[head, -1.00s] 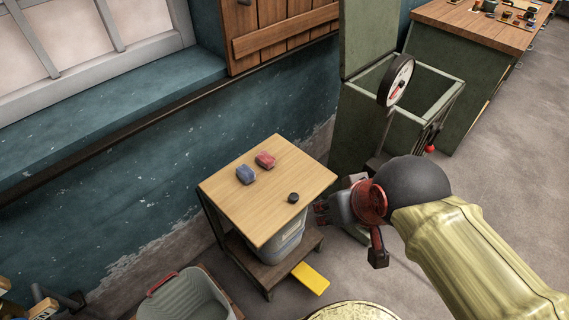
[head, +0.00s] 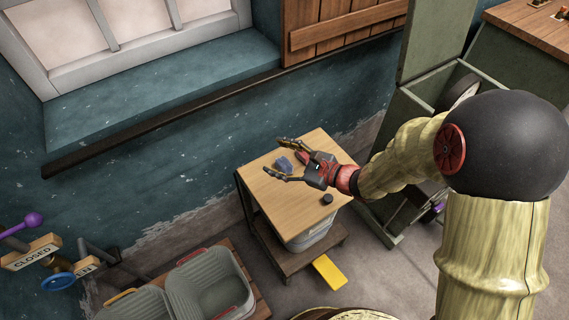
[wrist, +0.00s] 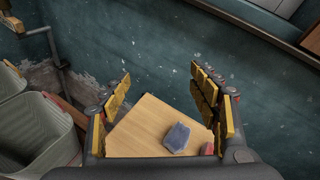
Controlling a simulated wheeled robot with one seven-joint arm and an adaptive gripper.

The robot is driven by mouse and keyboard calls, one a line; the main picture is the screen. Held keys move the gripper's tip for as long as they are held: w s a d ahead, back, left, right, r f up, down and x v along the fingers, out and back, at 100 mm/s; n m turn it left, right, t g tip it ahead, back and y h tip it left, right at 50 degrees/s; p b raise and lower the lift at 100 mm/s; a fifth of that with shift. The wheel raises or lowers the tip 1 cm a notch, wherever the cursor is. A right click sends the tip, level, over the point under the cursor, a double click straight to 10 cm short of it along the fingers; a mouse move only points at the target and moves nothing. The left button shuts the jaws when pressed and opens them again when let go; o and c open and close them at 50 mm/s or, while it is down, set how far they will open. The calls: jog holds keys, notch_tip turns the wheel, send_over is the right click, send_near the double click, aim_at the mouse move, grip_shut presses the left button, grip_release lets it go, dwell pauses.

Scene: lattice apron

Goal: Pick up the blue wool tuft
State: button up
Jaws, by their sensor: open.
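The blue wool tuft (head: 284,164) is a small blue block-like piece on the small wooden table (head: 262,200). In the wrist view the tuft (wrist: 177,137) lies between my spread fingers, lower than the fingertips, on the bare tabletop. A red piece (wrist: 207,149) lies just right of it, partly hidden by a finger; in the head view my gripper mostly covers it. My gripper (head: 284,160) is open and empty, reaching in over the table from the right. The wrist view shows its yellow-padded fingers (wrist: 160,90) wide apart. I cannot tell the exact height above the tuft.
A dark round puck (head: 327,199) sits near the table's right edge. Grey bins (head: 208,290) stand at lower left, and a yellow piece (head: 330,272) lies below the table. The teal wall (head: 180,160) rises behind; a green cabinet (head: 430,100) stands right.

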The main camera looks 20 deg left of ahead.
jog(key=w+f+m+t+h, duration=0.1)
jog(key=w+f+m+t, duration=0.3)
jog(key=f, duration=0.4)
jog(key=m+h+p, duration=0.1)
jog(key=m+h, duration=0.2)
jog(key=m, duration=0.2)
send_near(287, 167)
jog(key=shift+t, duration=0.3)
jog(key=x, duration=0.5)
jog(key=shift+s+f, duration=0.1)
jog(key=shift+s, duration=0.1)
jog(key=shift+x, duration=0.85)
jog(key=b+x, duration=0.3)
jog(key=x, duration=0.2)
jog(key=shift+w+a+f, duration=0.25)
jog(key=shift+f, duration=0.05)
jog(key=c, duration=0.4)
jog(key=c, duration=0.6)
jog(key=shift+o, duration=0.2)
jog(key=shift+r, duration=0.15)
